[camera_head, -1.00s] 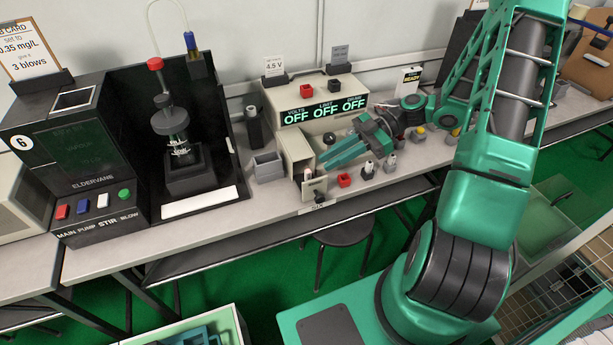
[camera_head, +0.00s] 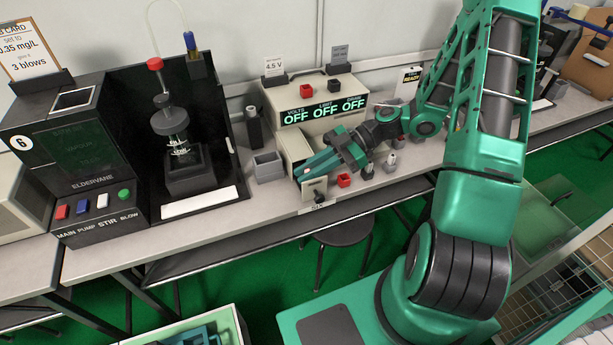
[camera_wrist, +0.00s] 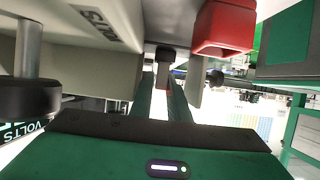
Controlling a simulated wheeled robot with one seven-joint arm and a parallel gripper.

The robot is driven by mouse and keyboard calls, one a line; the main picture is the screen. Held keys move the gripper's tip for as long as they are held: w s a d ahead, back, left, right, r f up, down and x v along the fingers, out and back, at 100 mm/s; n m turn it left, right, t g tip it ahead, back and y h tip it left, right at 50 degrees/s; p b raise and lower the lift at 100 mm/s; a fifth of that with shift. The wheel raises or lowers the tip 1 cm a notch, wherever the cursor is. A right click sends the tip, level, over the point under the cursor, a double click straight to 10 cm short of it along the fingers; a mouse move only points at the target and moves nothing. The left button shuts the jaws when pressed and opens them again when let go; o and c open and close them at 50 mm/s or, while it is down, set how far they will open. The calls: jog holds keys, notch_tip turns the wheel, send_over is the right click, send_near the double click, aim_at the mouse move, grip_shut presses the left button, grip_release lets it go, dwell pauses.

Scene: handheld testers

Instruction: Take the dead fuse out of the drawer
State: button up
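The drawer (camera_head: 318,187) sticks out of the small beige housing (camera_head: 289,146) at the front of the supply unit. In the head view my gripper (camera_head: 303,174) reaches from the right, its green fingers over the drawer and covering most of its inside. In the wrist view my gripper (camera_wrist: 162,88) has two fingers apart with a gap between them. A small dark-capped upright piece (camera_wrist: 164,56), perhaps the fuse, shows at the fingertips. I cannot tell whether the fingers touch it. In the head view the fuse is hidden by my fingers.
The supply unit (camera_head: 314,101) with OFF displays stands behind. An open grey bin (camera_head: 268,166) is left of the drawer. A red block (camera_head: 344,180) and small cylindrical parts (camera_head: 367,171) lie to the right. A black tester (camera_head: 75,163) stands further left.

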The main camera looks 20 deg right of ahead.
grip_shut()
